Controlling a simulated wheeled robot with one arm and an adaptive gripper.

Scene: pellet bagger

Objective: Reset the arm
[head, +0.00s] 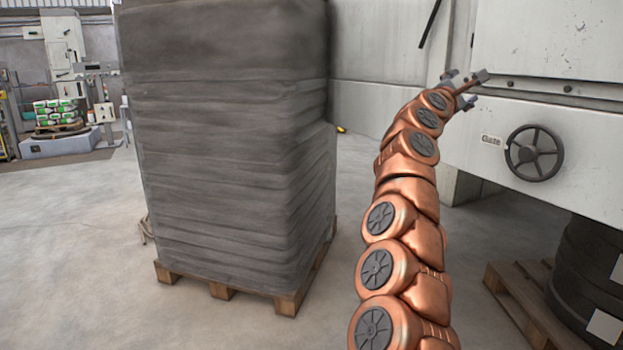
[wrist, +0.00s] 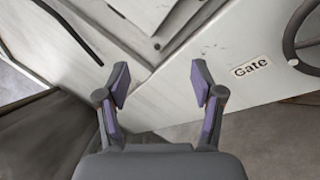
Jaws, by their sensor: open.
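My copper-coloured arm reaches up and away in the head view, with my gripper (head: 464,88) at its far end, in front of the pale machine (head: 545,125). In the wrist view my gripper (wrist: 160,88) is open, its two purple-padded fingers apart with nothing between them. The machine's pale panel (wrist: 165,60) lies beyond the fingertips. A dark handwheel (head: 534,153) beside a "Gate" label (head: 491,141) is to the right of my gripper. The label (wrist: 251,66) and part of the wheel (wrist: 302,40) also show at the right of the wrist view.
A tall grey wrapped stack (head: 225,150) stands on a wooden pallet (head: 222,292) left of my arm. Open floor (head: 70,250) lies at left, with a loaded pallet (head: 57,127) far back.

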